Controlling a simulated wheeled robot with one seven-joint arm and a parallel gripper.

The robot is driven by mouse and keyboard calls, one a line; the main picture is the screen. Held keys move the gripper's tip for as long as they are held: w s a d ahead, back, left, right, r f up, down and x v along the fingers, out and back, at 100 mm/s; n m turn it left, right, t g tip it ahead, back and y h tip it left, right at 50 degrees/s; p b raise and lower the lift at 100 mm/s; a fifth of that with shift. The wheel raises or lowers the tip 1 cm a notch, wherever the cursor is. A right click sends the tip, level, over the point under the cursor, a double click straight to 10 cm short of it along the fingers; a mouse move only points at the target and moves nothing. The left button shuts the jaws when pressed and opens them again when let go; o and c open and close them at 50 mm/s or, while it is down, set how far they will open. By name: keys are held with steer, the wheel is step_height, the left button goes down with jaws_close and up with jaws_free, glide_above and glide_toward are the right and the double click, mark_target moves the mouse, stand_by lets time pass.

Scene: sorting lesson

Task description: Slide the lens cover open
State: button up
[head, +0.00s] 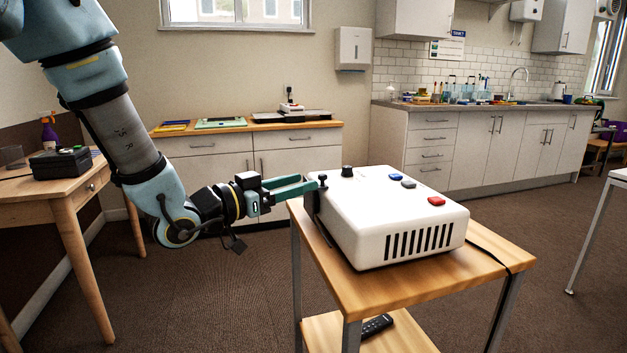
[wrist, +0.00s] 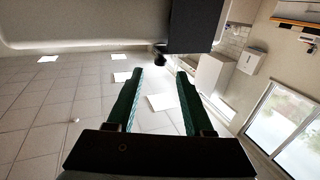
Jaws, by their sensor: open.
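A white box-shaped device (head: 395,222) sits on a small wooden cart. A dark cover plate (head: 311,202) is on its left side, with a small dark knob (head: 322,180) at its upper edge. My gripper (head: 313,184) reaches in from the left, its green fingers level with the knob. In the wrist view, my gripper (wrist: 159,76) is open and empty. The knob (wrist: 160,59) shows just past the fingertips, between their lines, beside the dark plate (wrist: 196,25). I cannot tell whether a finger touches it. The lens itself is not visible.
The device top has a black dial (head: 347,171) and blue, grey and red buttons. The wooden cart (head: 440,279) has a black remote (head: 377,326) on its lower shelf. A wooden desk (head: 40,190) stands at the left. Floor left of the cart is clear.

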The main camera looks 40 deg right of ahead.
mark_target(333, 185)
steer(key=d, duration=1)
steer(key=shift+w+p, duration=0.15)
steer(key=shift+p, duration=0.25)
steer(key=shift+c, duration=0.3)
jaws_close()
stand_by(0.5)
